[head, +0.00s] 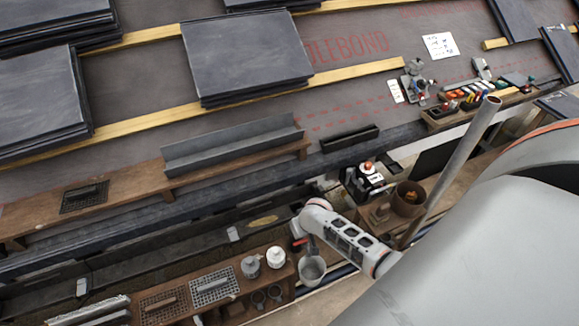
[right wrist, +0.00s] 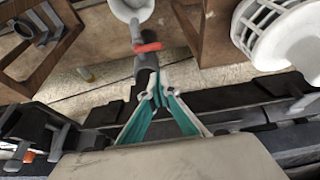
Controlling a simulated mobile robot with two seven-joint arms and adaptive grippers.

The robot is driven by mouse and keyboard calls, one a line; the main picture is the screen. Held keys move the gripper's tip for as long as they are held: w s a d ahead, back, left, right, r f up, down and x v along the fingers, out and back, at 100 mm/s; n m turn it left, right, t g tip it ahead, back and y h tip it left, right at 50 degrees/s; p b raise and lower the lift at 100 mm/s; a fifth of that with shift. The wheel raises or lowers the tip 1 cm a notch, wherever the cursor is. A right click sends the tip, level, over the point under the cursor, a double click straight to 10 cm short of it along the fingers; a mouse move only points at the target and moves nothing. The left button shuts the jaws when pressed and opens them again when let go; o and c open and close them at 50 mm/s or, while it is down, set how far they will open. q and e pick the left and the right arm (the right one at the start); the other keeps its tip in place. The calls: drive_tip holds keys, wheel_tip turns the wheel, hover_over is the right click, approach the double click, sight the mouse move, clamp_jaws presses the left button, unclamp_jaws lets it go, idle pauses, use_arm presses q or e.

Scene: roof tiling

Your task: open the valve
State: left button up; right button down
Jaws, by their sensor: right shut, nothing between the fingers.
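The valve shows in the right wrist view as a red lever handle (right wrist: 147,47) lying crosswise to a short grey pipe (right wrist: 137,30). A small bit of red (head: 297,242) near the end of the white arm in the head view looks like the same handle. My right gripper (right wrist: 161,88), with teal fingers, is shut and empty. Its tips are just below the handle in the right wrist view, in front of the dark lower part of the pipe. I cannot tell whether they touch. In the head view, the right fingers are hidden. My left gripper is not in view.
A pale bucket (head: 312,270) hangs by the pipe; it also shows in the wrist view (right wrist: 131,9). A white slotted object (right wrist: 284,30) and wooden frames are close by. A white jar (head: 275,257) and a grey can (head: 250,266) stand left of the bucket.

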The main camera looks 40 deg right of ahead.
sight(297, 242)
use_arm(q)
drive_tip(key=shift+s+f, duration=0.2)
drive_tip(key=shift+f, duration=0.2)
use_arm(e)
drive_tip(key=shift+d+f+g, duration=0.3)
drive_tip(key=shift+f, duration=0.45)
drive_tip(key=shift+w, duration=0.1)
